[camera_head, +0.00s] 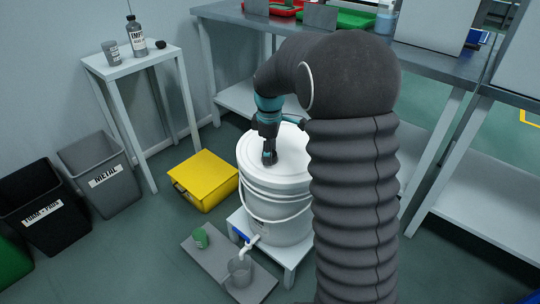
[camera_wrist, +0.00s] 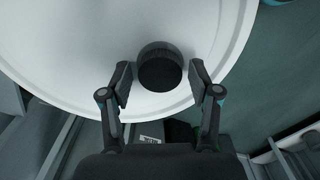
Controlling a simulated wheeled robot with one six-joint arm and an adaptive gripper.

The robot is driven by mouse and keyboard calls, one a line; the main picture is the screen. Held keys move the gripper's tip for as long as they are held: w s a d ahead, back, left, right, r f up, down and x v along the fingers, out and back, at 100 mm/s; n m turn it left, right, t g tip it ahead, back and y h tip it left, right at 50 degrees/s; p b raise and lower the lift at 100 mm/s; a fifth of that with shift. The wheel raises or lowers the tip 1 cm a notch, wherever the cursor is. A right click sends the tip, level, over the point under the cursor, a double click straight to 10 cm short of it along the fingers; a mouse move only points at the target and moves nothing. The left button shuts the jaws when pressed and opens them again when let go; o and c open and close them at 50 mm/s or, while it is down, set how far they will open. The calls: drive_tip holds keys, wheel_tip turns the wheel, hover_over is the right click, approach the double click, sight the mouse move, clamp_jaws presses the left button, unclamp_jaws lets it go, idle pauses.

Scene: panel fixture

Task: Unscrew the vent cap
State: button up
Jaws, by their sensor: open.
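The vent cap (camera_wrist: 160,72) is a round black knob on the white lid (camera_wrist: 75,50) near its rim. In the wrist view my gripper (camera_wrist: 160,82) is open, with one finger on each side of the cap. Small gaps seem to show between fingers and cap. In the head view my gripper (camera_head: 269,158) points down onto the lid of the white bucket (camera_head: 275,205), and the cap is hidden behind it there.
The bucket stands on a low white stand (camera_head: 290,255) with a tap (camera_head: 250,245) above a clear cup (camera_head: 240,270). A yellow box (camera_head: 204,180) lies left of it. A workbench (camera_head: 440,60) stands behind.

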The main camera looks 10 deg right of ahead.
drive_tip(key=shift+m, duration=2.2)
drive_tip(key=c, duration=1.1)
drive_tip(key=shift+n, duration=1.8)
drive_tip(key=shift+n, duration=1.2)
drive_tip(key=shift+r, duration=1.15)
drive_tip(key=shift+r, duration=2.45)
